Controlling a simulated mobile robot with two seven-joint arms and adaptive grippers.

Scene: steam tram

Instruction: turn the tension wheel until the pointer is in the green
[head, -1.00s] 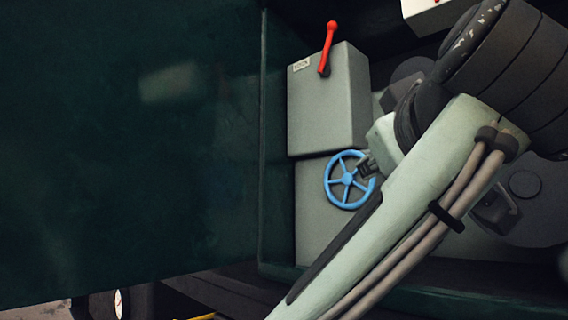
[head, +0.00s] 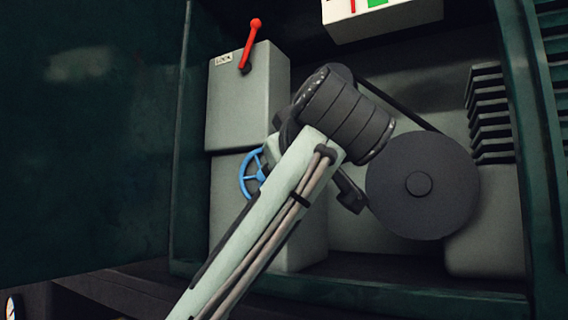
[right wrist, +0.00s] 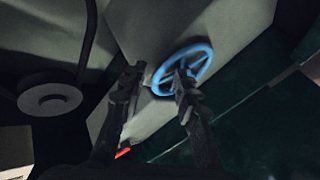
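The blue tension wheel (head: 246,177) is spoked and mounted on the front of a grey box. In the right wrist view the wheel (right wrist: 205,53) is just beyond my right gripper (right wrist: 157,76). Its fingers are apart: one overlaps the wheel's spokes, the other is outside the rim. I cannot tell whether they touch it. The white gauge panel (head: 402,17) with red and green marks is cut off by the head view's top edge; I cannot make out its pointer. My left gripper is not in view.
A red-knobbed lever (head: 250,44) stands on the labelled upper grey box (head: 240,105). A dark round pulley (head: 425,185) with a belt is at the right, near a ribbed block (head: 490,115). A dark green panel (head: 85,140) fills the left side.

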